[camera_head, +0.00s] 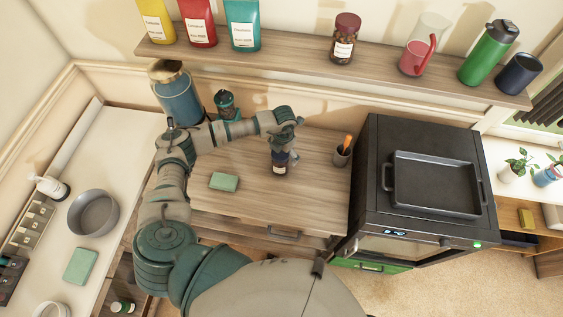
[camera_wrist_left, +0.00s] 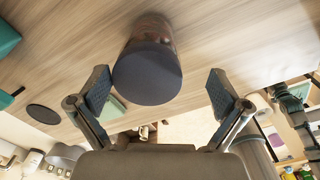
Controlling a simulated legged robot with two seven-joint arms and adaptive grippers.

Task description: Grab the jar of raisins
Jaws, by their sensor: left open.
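A small jar with a dark blue-grey lid (camera_head: 279,158) and a pale label stands on the wooden table (camera_head: 235,212). Another jar with a dark red lid (camera_head: 344,45) and brown contents stands on the wall shelf. The labels are too small to read, so I cannot tell which holds raisins. My left gripper (camera_head: 287,149) is over the table jar, open and empty. In the left wrist view the jar's lid (camera_wrist_left: 148,73) shows between the spread fingers (camera_wrist_left: 160,80), apart from both. My right gripper is not in view.
A blue canister (camera_head: 174,95) and a dark green object (camera_head: 228,104) stand at the table's back left. A green block (camera_head: 224,181) lies left of the jar. A cup with an orange item (camera_head: 342,153) and a black oven (camera_head: 375,165) are right. The shelf (camera_head: 290,49) overhangs behind.

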